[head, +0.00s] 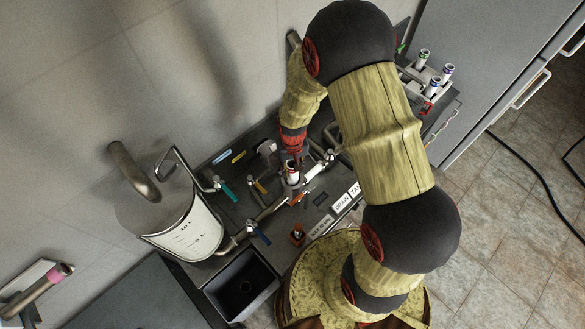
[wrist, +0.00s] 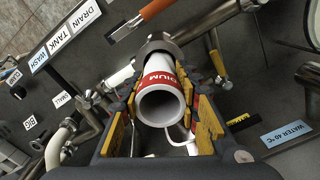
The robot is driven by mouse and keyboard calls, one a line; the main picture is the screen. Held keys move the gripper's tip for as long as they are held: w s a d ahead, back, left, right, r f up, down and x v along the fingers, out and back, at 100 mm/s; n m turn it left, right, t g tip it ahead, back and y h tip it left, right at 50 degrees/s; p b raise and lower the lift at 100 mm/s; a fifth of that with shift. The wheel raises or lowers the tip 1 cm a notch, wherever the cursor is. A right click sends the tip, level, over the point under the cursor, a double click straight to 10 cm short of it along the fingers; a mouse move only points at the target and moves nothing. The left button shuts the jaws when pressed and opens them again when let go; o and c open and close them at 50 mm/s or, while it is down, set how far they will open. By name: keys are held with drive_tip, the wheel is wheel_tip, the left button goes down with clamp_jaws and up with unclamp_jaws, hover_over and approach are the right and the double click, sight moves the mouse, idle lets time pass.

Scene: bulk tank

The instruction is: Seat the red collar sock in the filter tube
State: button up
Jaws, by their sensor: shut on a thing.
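The red collar sock (wrist: 160,82) is a white open-ended cylinder with a red band lettered "DIUM" in the wrist view. My gripper (wrist: 166,100) is shut on it, with yellow-padded fingers on both sides. The sock's open mouth faces the wrist camera. Its far end meets a grey steel ring (wrist: 157,47), which looks like the mouth of the filter tube. I cannot tell how deep the sock sits in it. In the head view my gripper (head: 293,157) is over the bench piping, with the sock's white end (head: 291,175) below it.
Steel pipes and coloured valve handles (head: 228,191) surround the gripper closely. A rack (head: 420,76) at the upper right holds other socks with green, purple and blue collars.

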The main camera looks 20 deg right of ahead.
sight(292, 176)
drive_tip(key=shift+f+b, duration=2)
drive_tip(key=shift+f, duration=0.8)
drive_tip(key=o, duration=1.3)
drive_tip(key=shift+r, duration=0.15)
wheel_tip(292, 176, up, 12)
drive_tip(key=shift+f, duration=0.1)
